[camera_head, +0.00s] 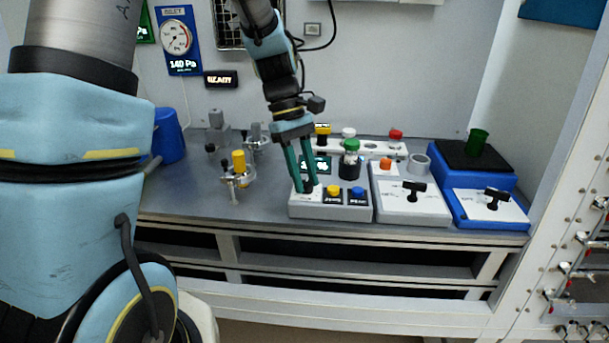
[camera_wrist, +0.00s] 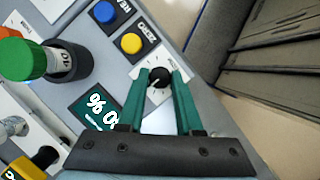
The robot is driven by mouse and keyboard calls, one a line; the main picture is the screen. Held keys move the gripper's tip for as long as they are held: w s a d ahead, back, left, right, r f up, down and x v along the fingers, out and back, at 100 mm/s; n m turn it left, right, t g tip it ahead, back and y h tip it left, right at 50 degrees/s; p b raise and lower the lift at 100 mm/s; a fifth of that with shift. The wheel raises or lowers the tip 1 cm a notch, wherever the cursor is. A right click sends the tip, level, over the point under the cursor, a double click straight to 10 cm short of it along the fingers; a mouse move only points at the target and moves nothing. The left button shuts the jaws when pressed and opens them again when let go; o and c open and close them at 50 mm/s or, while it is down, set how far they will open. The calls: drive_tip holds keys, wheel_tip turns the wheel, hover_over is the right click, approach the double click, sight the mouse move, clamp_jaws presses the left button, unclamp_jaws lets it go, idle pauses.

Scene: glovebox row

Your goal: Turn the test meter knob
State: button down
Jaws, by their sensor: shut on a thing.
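The test meter (camera_head: 330,212) is a grey box on the bench with a lit display, a yellow button (camera_head: 333,190) and a blue button (camera_head: 357,191). Its black round knob (camera_wrist: 157,79) with a white pointer line sits on a white plate and shows between my fingers in the wrist view. My gripper (camera_head: 306,188) points down over the left front of the meter. Its green fingers (camera_wrist: 160,74) are shut on the knob, one on each side. The display (camera_wrist: 97,112) is partly covered by my gripper in the wrist view, and its full reading is hidden.
A green-capped jar (camera_head: 351,160) stands on the meter's back part. To the right are a grey box with a black T-handle (camera_head: 413,190) and a blue unit (camera_head: 490,213) with another. A yellow-topped metal fitting (camera_head: 239,165) stands left.

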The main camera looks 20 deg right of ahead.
drive_tip(key=m+y+p, duration=0.1)
drive_tip(key=m+p, duration=0.1)
drive_tip(key=shift+d+r+m, duration=0.1)
drive_tip(key=shift+r+m, duration=0.05)
drive_tip(key=shift+m, duration=0.25)
drive_tip(key=m+y+p, duration=0.1)
drive_tip(key=m, duration=0.1)
drive_tip(key=shift+d+m, duration=0.1)
drive_tip(key=shift+m, duration=0.3)
drive_tip(key=m+y+p, duration=0.1)
drive_tip(key=m, duration=0.2)
drive_tip(key=m+y+p, duration=0.1)
drive_tip(key=m, duration=0.1)
drive_tip(key=shift+d+m+t, duration=0.15)
drive_tip(key=shift+m+t, duration=0.25)
drive_tip(key=shift+m, duration=0.3)
drive_tip(key=c, duration=0.6)
unclamp_jaws()
